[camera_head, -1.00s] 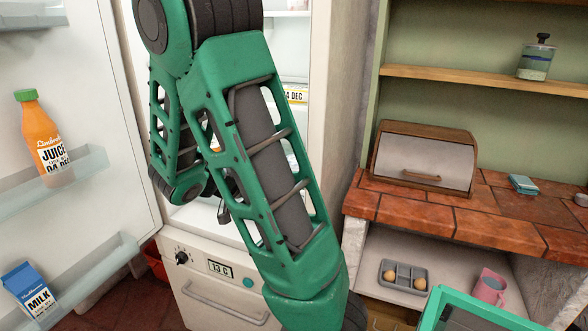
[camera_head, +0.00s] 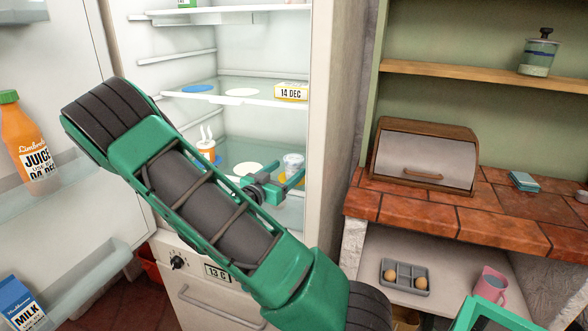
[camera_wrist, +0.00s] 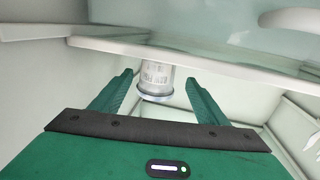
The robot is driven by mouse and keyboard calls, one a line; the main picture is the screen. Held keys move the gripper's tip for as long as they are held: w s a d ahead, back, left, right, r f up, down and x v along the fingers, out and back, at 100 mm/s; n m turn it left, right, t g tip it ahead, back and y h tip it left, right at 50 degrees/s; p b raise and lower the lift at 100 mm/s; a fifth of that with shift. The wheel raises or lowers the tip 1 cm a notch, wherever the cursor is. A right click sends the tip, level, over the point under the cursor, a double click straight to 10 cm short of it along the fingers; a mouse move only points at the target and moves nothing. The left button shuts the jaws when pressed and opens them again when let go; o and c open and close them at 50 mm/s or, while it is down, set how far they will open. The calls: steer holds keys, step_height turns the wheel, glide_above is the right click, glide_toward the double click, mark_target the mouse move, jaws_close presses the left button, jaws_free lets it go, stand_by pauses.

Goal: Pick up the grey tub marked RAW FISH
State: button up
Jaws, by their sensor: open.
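A small grey-white tub (camera_head: 293,161) with a pale lid stands on the lower shelf inside the open fridge. In the wrist view the tub (camera_wrist: 156,76) shows ahead, beyond and between the fingertips; its label has print that I cannot read clearly. My gripper (camera_head: 287,171) is inside the fridge, right in front of the tub. In the wrist view my gripper (camera_wrist: 159,77) is open, with one green finger on each side and nothing held. In the head view the fingers partly cover the tub's lower part.
The fridge door (camera_head: 70,215) holds juice (camera_head: 29,148) and milk (camera_head: 20,305).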

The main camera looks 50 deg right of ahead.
steer(key=shift+w+d, duration=0.2)
steer(key=shift+d, duration=1.1)
steer(key=shift+w+d, duration=0.2)
steer(key=shift+d, duration=1.15)
steer(key=shift+w+d, duration=0.2)
steer(key=shift+d, duration=1.1)
steer(key=c, duration=1.3)
